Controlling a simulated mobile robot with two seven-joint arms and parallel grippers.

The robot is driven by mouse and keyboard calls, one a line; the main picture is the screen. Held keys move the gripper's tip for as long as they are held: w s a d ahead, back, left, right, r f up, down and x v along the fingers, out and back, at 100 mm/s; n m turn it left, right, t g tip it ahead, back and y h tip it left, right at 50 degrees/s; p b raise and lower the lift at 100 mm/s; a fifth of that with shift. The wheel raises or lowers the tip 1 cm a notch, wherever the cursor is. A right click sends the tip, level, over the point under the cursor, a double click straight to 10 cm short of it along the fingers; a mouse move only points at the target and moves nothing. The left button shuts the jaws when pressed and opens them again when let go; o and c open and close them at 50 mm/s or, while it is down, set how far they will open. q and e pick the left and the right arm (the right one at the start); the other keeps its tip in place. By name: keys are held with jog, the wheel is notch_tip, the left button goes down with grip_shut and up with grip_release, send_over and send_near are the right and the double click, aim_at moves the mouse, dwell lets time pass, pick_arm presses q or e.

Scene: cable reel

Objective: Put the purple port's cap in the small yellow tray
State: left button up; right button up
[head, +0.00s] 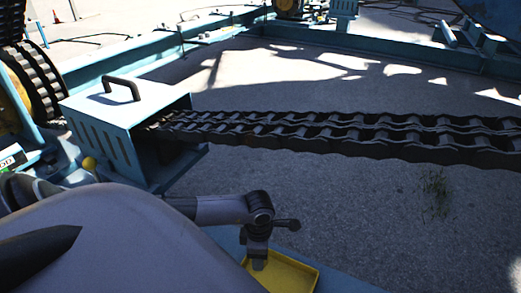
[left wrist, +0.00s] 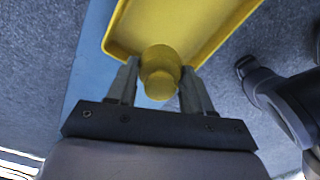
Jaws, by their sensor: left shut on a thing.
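A small yellow tray (head: 303,275) with a raised rim lies on a blue beam at the bottom middle of the head view. It fills the top of the left wrist view (left wrist: 150,12). My left gripper (head: 258,262) is over the tray's near left part. In the left wrist view, the left gripper (left wrist: 157,88) is shut on a round yellow cap (left wrist: 160,62), which sits between the fingers. The cap is over the tray's edge area; I cannot tell whether it touches the tray. No purple port shows. My right gripper is not in view.
A blue box with a black handle (head: 122,88) stands at the left, with a heavy black cable chain (head: 340,135) running from it to the right. A yellow knob (head: 88,163) is beside the box. Open grey ground lies beyond the tray.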

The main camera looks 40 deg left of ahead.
pick_arm(q)
notch_tip(320, 180, down, 4)
jog(key=shift+f+b, duration=0.1)
jog(key=shift+b, duration=0.45)
jog(key=shift+f, duration=0.55)
notch_tip(320, 180, down, 4)
jog(key=shift+f+b, duration=0.1)
jog(key=shift+b, duration=1.15)
jog(key=o, duration=1.2)
jog(key=shift+f, duration=0.1)
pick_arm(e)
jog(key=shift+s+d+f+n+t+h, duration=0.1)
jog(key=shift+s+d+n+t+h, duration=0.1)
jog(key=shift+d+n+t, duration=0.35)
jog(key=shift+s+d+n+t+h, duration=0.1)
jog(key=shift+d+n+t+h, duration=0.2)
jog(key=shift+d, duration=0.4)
